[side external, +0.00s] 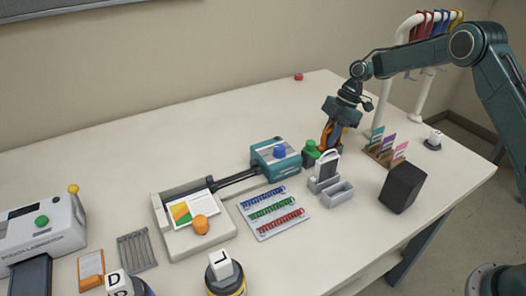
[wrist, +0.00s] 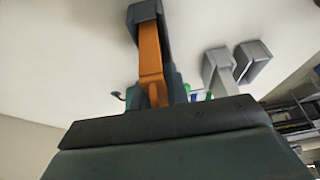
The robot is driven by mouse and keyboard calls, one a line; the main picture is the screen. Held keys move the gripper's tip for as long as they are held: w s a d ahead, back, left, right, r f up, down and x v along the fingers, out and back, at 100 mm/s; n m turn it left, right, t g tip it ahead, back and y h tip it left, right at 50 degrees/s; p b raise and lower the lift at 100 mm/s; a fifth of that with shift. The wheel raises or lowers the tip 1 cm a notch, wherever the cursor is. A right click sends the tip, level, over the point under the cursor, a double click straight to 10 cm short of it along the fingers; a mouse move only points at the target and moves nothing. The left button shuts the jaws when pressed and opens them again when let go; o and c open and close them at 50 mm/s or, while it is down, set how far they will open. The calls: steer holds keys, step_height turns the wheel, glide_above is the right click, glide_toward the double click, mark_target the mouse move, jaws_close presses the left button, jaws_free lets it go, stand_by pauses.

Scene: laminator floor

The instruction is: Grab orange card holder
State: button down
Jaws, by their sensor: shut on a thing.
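My gripper (side external: 328,146) is shut at the right of the table, beside a green-topped button and left of the card rack. Orange shows between its dark parts, and I take this to be the orange card holder (side external: 330,132), mostly hidden by the jaws. In the wrist view my gripper (wrist: 146,14) shows a dark tip, with an orange strip (wrist: 151,62) running below it. I cannot tell clearly where finger ends and held thing begins. A brown rack (side external: 375,153) holds upright teal, purple and pink cards.
A grey holder (side external: 336,192) and a black block (side external: 402,187) stand close in front. The green button (side external: 311,148) is just left of my gripper. White hooks with coloured lanyards (side external: 432,25) rise behind. The back of the table is mostly clear.

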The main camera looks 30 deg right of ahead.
step_height(320, 180, up, 10)
steer(key=shift+f, duration=0.25)
steer(key=shift+r, duration=0.25)
steer(key=shift+s+d, duration=0.1)
stand_by(0.6)
